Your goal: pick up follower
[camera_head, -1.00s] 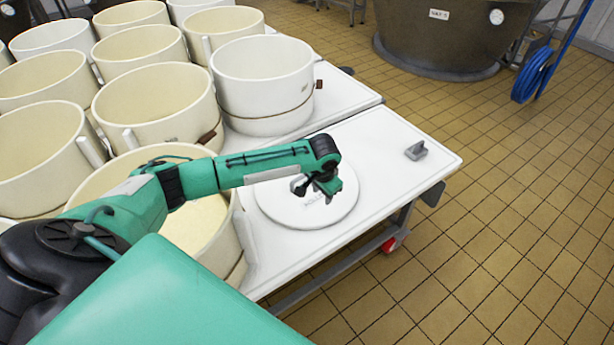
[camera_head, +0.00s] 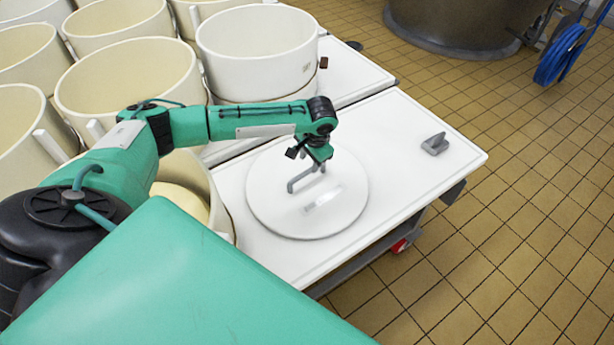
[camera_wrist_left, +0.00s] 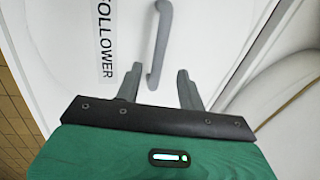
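The follower (camera_head: 275,205) is a round white disc lying flat on the white table, with a grey bar handle (camera_head: 298,181) on top. It also fills much of the left wrist view (camera_wrist_left: 130,25), where the word FOLLOWER is printed beside the handle (camera_wrist_left: 161,42). My left gripper (camera_head: 315,163) is above the disc, close to the handle. In the left wrist view its two fingers (camera_wrist_left: 160,85) are apart, and the near end of the handle shows between their tips. Whether a finger touches the handle cannot be told. My right gripper is not in view.
The white table (camera_head: 405,135) is bare right of the disc except for a small grey block (camera_head: 435,144). Several cream tubs (camera_head: 130,75) crowd the left and back, one right beside the disc. A large vat (camera_head: 455,22) and blue hose (camera_head: 560,55) stand beyond the tiled floor.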

